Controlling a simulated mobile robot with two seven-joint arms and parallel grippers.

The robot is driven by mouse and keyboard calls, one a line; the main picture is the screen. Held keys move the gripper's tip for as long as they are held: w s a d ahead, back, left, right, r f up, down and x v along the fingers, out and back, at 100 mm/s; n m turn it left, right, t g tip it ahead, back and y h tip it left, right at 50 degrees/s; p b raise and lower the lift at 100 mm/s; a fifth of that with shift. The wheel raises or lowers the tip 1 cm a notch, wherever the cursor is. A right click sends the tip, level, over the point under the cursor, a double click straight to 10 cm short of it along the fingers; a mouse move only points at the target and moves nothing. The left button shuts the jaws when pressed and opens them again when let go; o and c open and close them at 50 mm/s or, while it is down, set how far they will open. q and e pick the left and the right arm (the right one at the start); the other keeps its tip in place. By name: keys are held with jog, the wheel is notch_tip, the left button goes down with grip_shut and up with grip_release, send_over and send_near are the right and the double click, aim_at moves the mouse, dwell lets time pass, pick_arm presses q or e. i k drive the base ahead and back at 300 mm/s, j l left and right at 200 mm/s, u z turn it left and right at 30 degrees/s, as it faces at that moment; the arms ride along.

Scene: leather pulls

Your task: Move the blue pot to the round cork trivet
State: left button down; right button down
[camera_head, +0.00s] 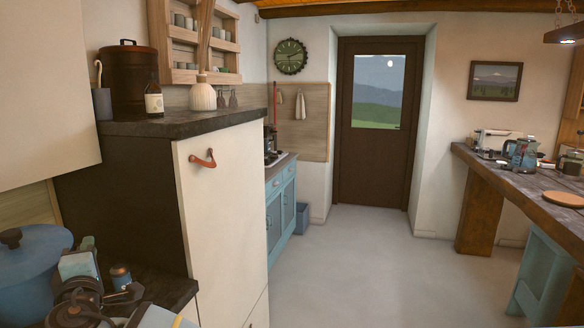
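The blue pot (28,282) stands at the lower left edge of the head view. It has a blue lid with a dark round knob, and its left side is cut off by the frame. A round, flat, tan-orange disc, which looks like the cork trivet (563,199), lies on the wooden table at the right, near its front edge. Its top looks bare.
Open grey floor (365,270) lies between cabinet and wooden table (500,178). A teal stool (541,277) stands by the table.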

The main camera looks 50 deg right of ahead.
aim_at(565, 197)
jog(key=z, duration=3.9)
jog(key=i+j, duration=0.15)
